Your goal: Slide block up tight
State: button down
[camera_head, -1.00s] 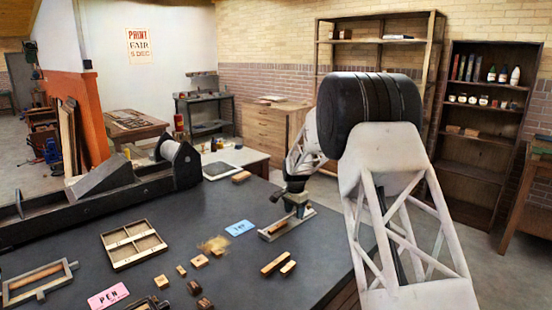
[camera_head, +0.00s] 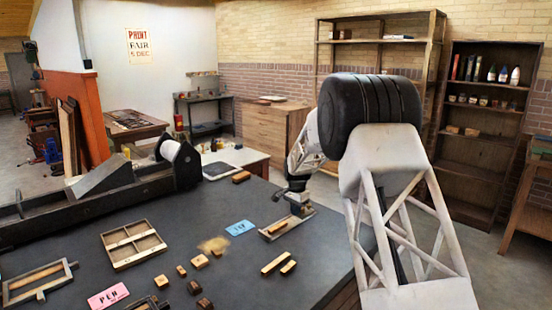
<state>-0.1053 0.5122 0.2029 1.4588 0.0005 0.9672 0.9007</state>
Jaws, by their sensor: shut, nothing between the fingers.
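My gripper (camera_head: 299,211) is shut and empty, low over the right end of a small metal tray (camera_head: 305,216) on the dark bench top. A small wooden block (camera_head: 278,227) lies in the left part of this tray, to the left of my gripper. The fingertips are small and dark here, and I cannot tell whether they touch the tray or anything in it. My wrist hides part of what is behind it.
A blue card (camera_head: 240,228), a tan patch (camera_head: 214,244), several small blocks (camera_head: 199,261), a pink card (camera_head: 108,296) and a divided wooden tray (camera_head: 133,245) lie to the left. A press (camera_head: 110,195) stands behind them.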

jog(key=shift+w+d+f, duration=0.2)
jog(key=shift+w+d, duration=2.3)
jog(key=shift+d, duration=0.15)
jog(key=shift+d, duration=0.1)
jog(key=c, duration=1.8)
grip_release()
jog(key=shift+c, duration=0.2)
jog(key=o, duration=0.9)
jog(key=shift+r, duration=3.65)
